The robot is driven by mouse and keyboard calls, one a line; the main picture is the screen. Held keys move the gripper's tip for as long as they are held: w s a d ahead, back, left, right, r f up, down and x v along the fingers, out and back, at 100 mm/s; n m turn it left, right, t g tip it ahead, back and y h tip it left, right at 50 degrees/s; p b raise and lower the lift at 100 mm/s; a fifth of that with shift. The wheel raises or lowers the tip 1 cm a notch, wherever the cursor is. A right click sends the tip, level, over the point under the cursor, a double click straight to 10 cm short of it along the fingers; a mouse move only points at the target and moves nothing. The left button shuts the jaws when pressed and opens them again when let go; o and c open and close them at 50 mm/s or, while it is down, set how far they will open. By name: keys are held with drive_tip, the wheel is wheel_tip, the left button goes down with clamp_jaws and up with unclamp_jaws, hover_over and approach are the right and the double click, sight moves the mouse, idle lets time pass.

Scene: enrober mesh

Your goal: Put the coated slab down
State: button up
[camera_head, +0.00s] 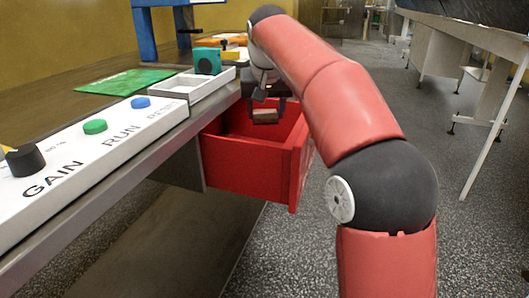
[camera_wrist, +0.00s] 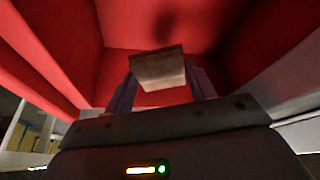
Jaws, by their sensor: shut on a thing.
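The slab (camera_head: 265,116) is a small brown block. My gripper (camera_head: 266,104) is shut on it and holds it over the open red drawer (camera_head: 243,160), near the level of the drawer's rim. In the wrist view the slab (camera_wrist: 158,68) shows as a tan-brown block between my two fingers (camera_wrist: 160,85), with the red drawer walls (camera_wrist: 60,50) around it. I cannot tell how far the slab is above the drawer's floor.
A white panel (camera_head: 75,165) with a black knob, a green button (camera_head: 95,127) and a blue button (camera_head: 140,102) lies along the bench edge. A white tray (camera_head: 180,84), a green mat (camera_head: 128,81) and a teal block (camera_head: 207,61) lie behind it.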

wheel_tip(320, 180, down, 9)
drive_tip(key=shift+r+b, duration=0.2)
drive_tip(key=shift+b, duration=0.9)
drive_tip(key=o, duration=1)
drive_tip(key=shift+f, duration=0.1)
drive_tip(key=p+v, duration=0.2)
drive_tip(key=v, duration=1)
drive_tip(key=shift+p, duration=0.35)
